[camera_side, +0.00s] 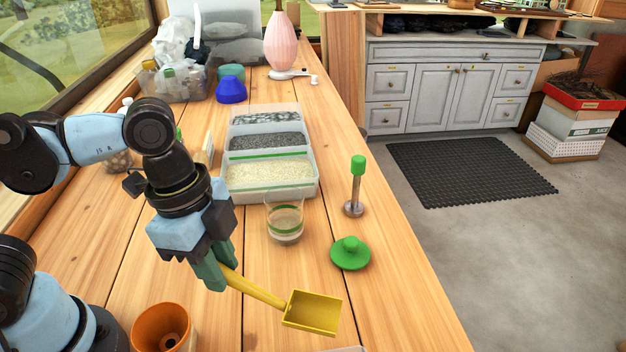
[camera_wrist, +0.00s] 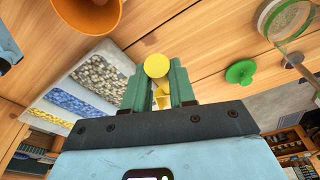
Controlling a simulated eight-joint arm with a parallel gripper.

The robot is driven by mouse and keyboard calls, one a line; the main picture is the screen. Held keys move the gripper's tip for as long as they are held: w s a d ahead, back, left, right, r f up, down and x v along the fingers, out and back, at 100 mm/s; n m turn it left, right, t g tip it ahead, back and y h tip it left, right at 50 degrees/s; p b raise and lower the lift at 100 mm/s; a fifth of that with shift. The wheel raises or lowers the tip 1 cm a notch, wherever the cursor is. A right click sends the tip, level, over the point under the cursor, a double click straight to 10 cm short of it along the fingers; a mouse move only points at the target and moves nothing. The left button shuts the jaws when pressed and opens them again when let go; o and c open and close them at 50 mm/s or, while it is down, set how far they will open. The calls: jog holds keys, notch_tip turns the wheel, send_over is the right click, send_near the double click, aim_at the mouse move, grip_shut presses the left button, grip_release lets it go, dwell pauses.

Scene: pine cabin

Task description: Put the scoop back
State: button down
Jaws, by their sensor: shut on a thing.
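The yellow scoop (camera_side: 315,312) has a square, open pan and a long round handle. My gripper (camera_side: 222,272) has green fingers shut on the handle, with the pan out to the lower right in the side view. The scoop appears held above the wooden bench, though the gap is hard to judge. In the wrist view, the handle's round end (camera_wrist: 157,66) shows between the fingers of my gripper (camera_wrist: 156,84), and a little more yellow shows behind it. The pan is mostly hidden there.
A divided tray (camera_side: 318,190) holds pale grains, dark grains and stones. A glass (camera_side: 285,225), green knobbed lid (camera_side: 350,256) and green-topped tamper (camera_side: 357,185) stand nearby. An orange pot (camera_side: 160,325) is near the front. The wrist view shows a tray of pebbles (camera_wrist: 100,74) and coloured grains.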

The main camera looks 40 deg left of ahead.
jog(key=shift+w+a+f, duration=0.4)
jog(key=shift+w+f, duration=0.2)
jog(key=shift+f, duration=0.5)
jog(key=shift+w+a+f, duration=0.45)
jog(key=shift+w+f, duration=0.2)
jog(key=shift+f, duration=0.45)
jog(key=shift+w+a+f, duration=0.4)
jog(key=shift+w+f, duration=0.2)
jog(key=shift+f, duration=0.65)
jog(key=c, duration=0.9)
grip_release()
notch_tip(320, 180, up, 12)
jog(key=a, duration=0.2)
jog(key=w+a+f+n+t, duration=0.1)
jog(key=a+n+t, duration=0.1)
jog(key=a+n, duration=0.1)
jog(key=w+a+f+n+t+y, duration=0.1)
jog(key=w+a+n+t, duration=0.1)
jog(key=n, duration=0.4)
jog(key=w+a+f+n+t, duration=0.1)
jog(key=w+a+n+t, duration=0.1)
jog(key=a+n, duration=0.2)
jog(key=shift+f+y, duration=0.2)
jog(key=shift+y, duration=0.2)
